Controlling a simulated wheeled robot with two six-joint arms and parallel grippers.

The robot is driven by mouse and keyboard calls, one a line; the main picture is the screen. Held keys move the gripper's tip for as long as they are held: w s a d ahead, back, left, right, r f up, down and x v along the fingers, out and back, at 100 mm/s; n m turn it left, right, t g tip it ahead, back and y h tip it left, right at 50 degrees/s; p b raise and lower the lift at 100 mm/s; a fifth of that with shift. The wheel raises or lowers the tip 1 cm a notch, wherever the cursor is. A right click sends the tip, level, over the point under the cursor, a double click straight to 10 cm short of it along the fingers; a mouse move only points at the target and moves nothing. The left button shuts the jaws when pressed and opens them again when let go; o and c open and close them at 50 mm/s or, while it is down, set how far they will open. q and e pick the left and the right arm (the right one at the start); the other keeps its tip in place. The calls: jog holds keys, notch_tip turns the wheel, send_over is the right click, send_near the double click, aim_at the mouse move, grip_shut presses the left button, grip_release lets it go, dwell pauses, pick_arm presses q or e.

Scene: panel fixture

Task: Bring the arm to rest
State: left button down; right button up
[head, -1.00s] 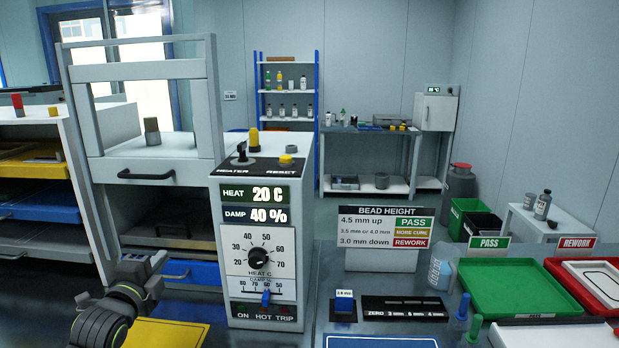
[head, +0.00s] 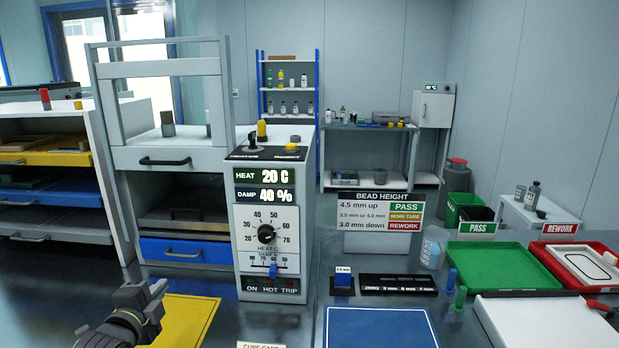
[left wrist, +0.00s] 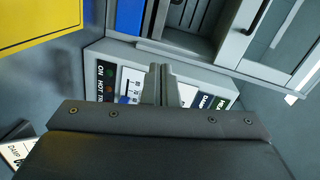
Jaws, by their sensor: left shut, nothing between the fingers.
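In the head view the control panel (head: 267,225) stands to the right of and beyond the gripper, reading 20 C and 40 %. My right gripper is in neither view.
The cabinet's blue drawer (head: 185,251) is behind the gripper. A bead height sign (head: 381,243), a green tray (head: 500,285) and a red tray (head: 590,270) stand to the right. A blue mat (head: 380,328) lies at the front.

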pick_arm(q)
jog(key=s+f+n+g+y, duration=0.2)
jog(key=s+f+n+g, duration=0.5)
jog(key=s+f, duration=0.85)
jog(key=s+f+n+g, duration=0.2)
jog(key=s+n, duration=0.1)
jog(key=s, duration=0.5)
jog(key=s+d+f+n+g, duration=0.15)
jog(key=s+n, duration=0.25)
jog(key=s, duration=0.4)
jog(key=s+f+n+g, duration=0.2)
jog(key=s+n, duration=0.1)
jog(key=s, duration=0.5)
notch_tip(320, 180, down, 26)
jog(key=a+g+b, duration=0.1)
jog(key=a+g, duration=0.1)
jog(key=s+d+f+b, duration=0.1)
jog(key=s+f, duration=1.4)
jog(key=f, duration=0.2)
jog(key=shift+s+d+f+g, duration=0.2)
jog(key=shift+d+g, duration=0.1)
jog(key=shift+g, duration=0.05)
